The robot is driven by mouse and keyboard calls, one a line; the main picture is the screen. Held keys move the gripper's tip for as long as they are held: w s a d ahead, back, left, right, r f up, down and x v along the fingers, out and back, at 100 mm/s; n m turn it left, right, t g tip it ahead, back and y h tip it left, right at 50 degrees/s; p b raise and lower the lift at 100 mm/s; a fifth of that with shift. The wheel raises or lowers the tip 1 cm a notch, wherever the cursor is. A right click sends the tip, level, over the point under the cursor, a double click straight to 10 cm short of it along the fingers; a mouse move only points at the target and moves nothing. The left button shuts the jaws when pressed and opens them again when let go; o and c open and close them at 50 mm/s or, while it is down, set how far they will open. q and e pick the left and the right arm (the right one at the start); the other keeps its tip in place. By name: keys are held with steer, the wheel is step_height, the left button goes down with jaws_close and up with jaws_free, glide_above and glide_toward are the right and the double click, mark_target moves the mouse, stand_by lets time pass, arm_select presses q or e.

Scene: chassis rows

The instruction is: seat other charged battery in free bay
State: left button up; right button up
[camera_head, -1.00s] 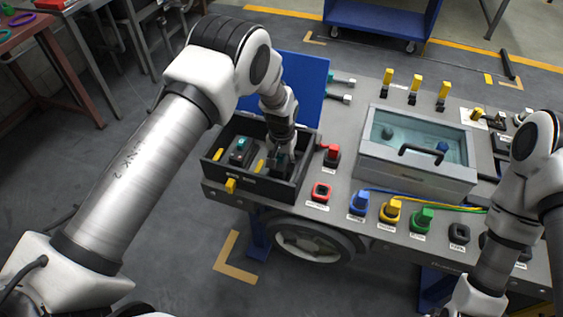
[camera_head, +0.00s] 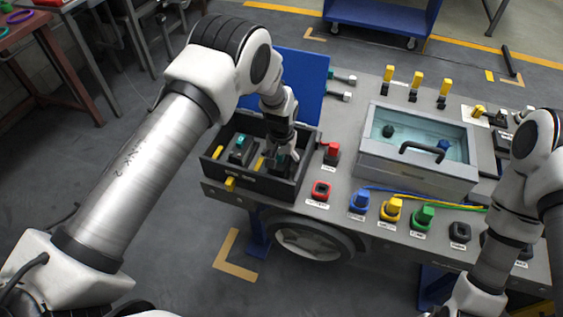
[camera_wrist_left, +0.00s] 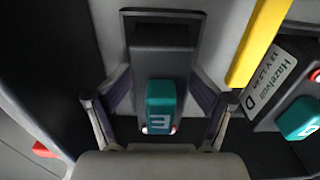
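The dark open box (camera_head: 247,184) sits at the left end of the bench, with a blue panel (camera_head: 303,85) behind it. A dark battery with a teal block stands in its left part (camera_head: 240,150). My left gripper (camera_head: 283,160) reaches down into the right part. In the left wrist view its spread fingers (camera_wrist_left: 160,118) stand either side of a teal block on a dark battery (camera_wrist_left: 164,102), with gaps showing on both sides. Another battery (camera_wrist_left: 285,90) with a printed label and a teal block lies to the right, past a yellow strip. My right gripper is out of view.
A clear-lidded case (camera_head: 415,165) with a black handle stands mid-bench. Red, blue, yellow and green connectors (camera_head: 392,211) line the front edge. Yellow-topped levers (camera_head: 414,85) stand at the back. My right arm hangs over the right end.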

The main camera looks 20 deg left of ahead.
arm_select(q)
step_height(320, 180, up, 12)
stand_by(0.3)
stand_by(0.3)
